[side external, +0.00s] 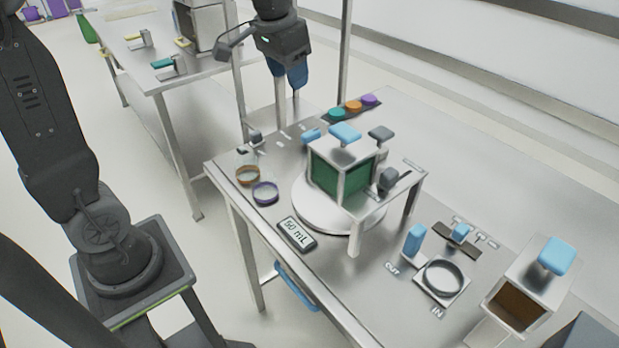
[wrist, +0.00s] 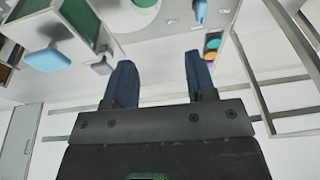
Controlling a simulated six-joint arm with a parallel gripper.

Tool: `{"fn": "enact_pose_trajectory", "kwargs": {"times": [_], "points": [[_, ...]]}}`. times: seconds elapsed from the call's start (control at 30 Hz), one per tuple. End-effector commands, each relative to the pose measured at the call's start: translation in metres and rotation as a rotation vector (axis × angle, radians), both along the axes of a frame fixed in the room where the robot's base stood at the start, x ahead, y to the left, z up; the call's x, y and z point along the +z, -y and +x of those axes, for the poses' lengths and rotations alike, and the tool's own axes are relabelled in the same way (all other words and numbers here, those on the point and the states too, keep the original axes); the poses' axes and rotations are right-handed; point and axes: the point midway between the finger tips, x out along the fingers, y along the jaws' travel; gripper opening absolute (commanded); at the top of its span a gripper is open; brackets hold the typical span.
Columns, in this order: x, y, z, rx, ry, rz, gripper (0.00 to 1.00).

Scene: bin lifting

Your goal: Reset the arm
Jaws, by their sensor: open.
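My gripper (side external: 291,77) is raised above the far edge of the steel table (side external: 400,125) in the side view, its blue fingers pointing down. In the wrist view its two blue fingers (wrist: 158,82) stand apart with nothing between them. The green-sided bin (side external: 335,178) sits in a white frame on a round white base (side external: 305,205), apart from my gripper. Light blue and grey handles top the frame. The green bin also shows at the upper left of the wrist view (wrist: 84,17).
Coloured discs (side external: 353,105) lie at the table's far edge. A brown-fronted box (side external: 518,305) with a blue handle stands at the right. Another bench (side external: 150,75) stands behind.

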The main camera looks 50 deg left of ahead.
Motion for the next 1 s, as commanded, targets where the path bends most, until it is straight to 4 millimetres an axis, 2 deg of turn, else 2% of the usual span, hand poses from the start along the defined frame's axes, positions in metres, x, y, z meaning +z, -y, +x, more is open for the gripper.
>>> {"fn": "enact_pose_trajectory", "kwargs": {"times": [0.03,0.13,0.3,0.4,0.5,0.67,1.0], "points": [[0.005,0.011,-0.022,-0.005,0.032,0.001,0.51],[0.007,0.028,-0.060,-0.007,0.083,-0.002,0.51],[-0.005,0.049,-0.120,-0.009,0.168,-0.014,0.51],[-0.016,0.056,-0.147,-0.010,0.208,-0.023,0.51],[-0.026,0.061,-0.166,-0.010,0.237,-0.032,0.51],[-0.035,0.064,-0.179,-0.010,0.258,-0.038,0.51],[-0.036,0.064,-0.180,-0.009,0.257,-0.039,0.51]]}}
